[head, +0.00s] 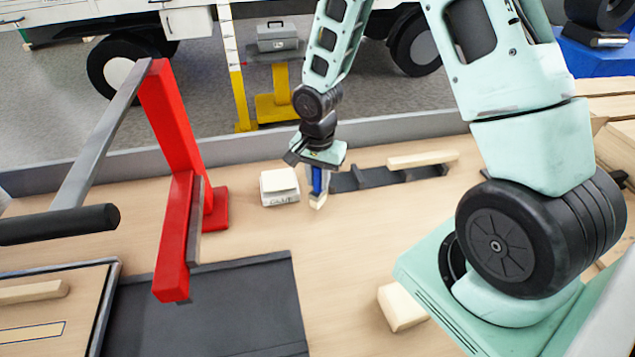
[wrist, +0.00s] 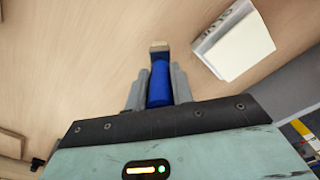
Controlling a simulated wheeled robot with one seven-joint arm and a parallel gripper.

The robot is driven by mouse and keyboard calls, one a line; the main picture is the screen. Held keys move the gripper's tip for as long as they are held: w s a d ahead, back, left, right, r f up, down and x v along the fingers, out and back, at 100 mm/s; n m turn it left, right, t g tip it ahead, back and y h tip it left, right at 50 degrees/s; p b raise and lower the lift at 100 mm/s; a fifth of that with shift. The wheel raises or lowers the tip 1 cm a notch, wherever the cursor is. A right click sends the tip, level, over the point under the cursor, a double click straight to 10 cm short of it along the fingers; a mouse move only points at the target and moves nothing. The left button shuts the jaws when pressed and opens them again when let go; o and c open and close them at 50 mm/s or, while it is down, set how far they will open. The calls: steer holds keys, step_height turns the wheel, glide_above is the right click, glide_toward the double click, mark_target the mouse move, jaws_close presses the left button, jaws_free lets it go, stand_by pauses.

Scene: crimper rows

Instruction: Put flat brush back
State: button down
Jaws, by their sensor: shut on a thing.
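The flat brush has a blue handle (head: 317,182) and a pale tip pointing down. My gripper (head: 318,176) is shut on the blue handle, with the tip just above or at the bench; I cannot tell if it touches. In the wrist view the blue handle (wrist: 160,84) lies between the two grey fingers, and the pale tip (wrist: 158,47) extends beyond them. A dark low rack with slots (head: 395,177) lies just right of my gripper in the head view. Part of it is hidden behind the gripper.
A white box with lettering (head: 280,187) stands close left of the brush; the wrist view shows it too (wrist: 234,45). A pale wooden strip (head: 422,160) lies behind the rack. A red frame with a lever (head: 180,210) stands at left.

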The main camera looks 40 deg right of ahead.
steer(key=shift+f, duration=1)
steer(key=shift+f, duration=0.15)
steer(key=c, duration=1.2)
jaws_free()
